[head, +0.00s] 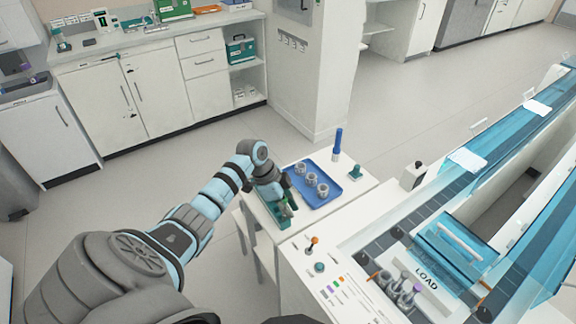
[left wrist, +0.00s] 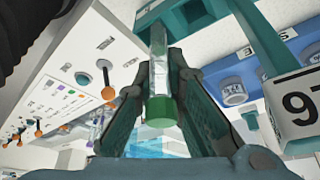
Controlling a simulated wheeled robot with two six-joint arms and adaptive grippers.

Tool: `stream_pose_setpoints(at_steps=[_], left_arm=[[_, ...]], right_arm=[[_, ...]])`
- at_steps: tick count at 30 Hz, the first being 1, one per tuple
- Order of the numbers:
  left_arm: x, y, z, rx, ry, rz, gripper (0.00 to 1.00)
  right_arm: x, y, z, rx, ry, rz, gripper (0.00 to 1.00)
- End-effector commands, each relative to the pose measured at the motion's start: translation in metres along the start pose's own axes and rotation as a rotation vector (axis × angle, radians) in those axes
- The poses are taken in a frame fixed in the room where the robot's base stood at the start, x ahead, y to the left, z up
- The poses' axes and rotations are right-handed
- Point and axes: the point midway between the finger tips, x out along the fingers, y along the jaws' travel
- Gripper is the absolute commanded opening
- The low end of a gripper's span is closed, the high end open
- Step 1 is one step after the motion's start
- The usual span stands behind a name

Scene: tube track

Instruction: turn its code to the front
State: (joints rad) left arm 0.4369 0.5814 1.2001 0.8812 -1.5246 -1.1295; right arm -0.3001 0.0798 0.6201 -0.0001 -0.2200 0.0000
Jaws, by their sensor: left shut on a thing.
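My left gripper (head: 284,208) is over the near end of the bench by the green rack (head: 259,212). In the left wrist view, my left gripper (left wrist: 161,78) is shut on a clear tube (left wrist: 158,55) with a green cap (left wrist: 161,109). The tube lies between the two dark green fingers, with the cap toward the camera. No code can be made out on the part of the tube that shows. In the head view the tube is too small to read. My right gripper is not in view.
A blue tray (head: 335,191) with grey cups (head: 312,179) lies beside the gripper. A blue upright cylinder (head: 337,145) and a small green item (head: 355,173) stand behind it. An orange-knobbed lever (head: 314,241) rises from the panel in front. The LOAD track is on the right.

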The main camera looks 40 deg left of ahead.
Motion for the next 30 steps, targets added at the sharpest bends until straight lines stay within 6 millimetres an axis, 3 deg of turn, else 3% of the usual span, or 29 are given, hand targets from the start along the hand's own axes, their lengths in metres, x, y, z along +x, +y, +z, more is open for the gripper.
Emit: stream_pose_setpoints(at_steps=[7,24,25,29,30], left_arm=[[0.003,0.001,-0.001,0.143,0.001,0.059,0.00],[0.002,0.001,-0.001,0.158,0.000,0.065,0.00],[0.002,0.001,-0.001,0.158,0.000,0.065,0.12],[0.002,0.001,-0.001,0.158,0.000,0.065,0.33],[0.002,0.001,-0.001,0.158,0.000,0.065,0.34]], right_arm=[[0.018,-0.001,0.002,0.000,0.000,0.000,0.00],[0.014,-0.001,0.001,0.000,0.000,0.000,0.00],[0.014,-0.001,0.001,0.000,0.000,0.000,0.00],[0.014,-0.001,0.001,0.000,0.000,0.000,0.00],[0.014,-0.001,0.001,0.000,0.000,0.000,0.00]])
